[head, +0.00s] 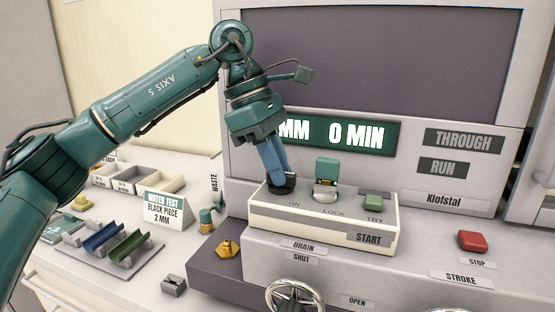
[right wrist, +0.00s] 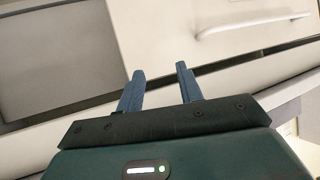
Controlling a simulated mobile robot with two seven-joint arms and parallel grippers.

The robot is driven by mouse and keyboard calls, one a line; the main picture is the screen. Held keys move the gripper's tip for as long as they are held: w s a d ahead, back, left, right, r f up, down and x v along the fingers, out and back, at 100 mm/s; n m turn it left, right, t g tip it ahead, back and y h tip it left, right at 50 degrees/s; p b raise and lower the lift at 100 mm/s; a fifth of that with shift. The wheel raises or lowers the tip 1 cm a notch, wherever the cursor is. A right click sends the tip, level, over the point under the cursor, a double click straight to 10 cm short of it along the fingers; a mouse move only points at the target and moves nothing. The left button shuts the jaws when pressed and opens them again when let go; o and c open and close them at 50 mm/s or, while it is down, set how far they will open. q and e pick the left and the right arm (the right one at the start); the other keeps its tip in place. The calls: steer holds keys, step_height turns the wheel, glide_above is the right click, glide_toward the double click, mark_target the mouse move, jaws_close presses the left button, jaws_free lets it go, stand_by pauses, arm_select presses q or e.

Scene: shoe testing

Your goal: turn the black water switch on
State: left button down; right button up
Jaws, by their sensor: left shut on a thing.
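The black water switch (head: 283,187) sits at the left end of the white control box (head: 320,226), behind the ON label. My left gripper (head: 278,172) reaches down onto it from above, its blue fingers shut on the switch. The fingers hide part of the switch, so its exact turn is hard to read. My right gripper (right wrist: 160,72) shows in the right wrist view, with its two blue fingers apart and nothing between them. It is away from the switch, facing pale cabinet fronts.
On the same box are a green-topped lock part (head: 326,170) and a green TRY button (head: 376,201). A red stop button (head: 473,241) and a handwheel (head: 294,297) lie nearer. Trays, a sign (head: 163,208) and a brass fitting (head: 228,249) stand to the left.

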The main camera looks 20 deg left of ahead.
stand_by(0.3)
arm_select(q)
steer(key=c, duration=1.4)
jaws_free()
steer(key=p+v, duration=0.1)
steer(key=v, duration=1.2)
steer(key=shift+p, duration=0.3)
arm_select(e)
steer(key=shift+s+d+r, duration=0.1)
steer(key=shift+d+r, duration=0.15)
steer(key=shift+r, duration=0.1)
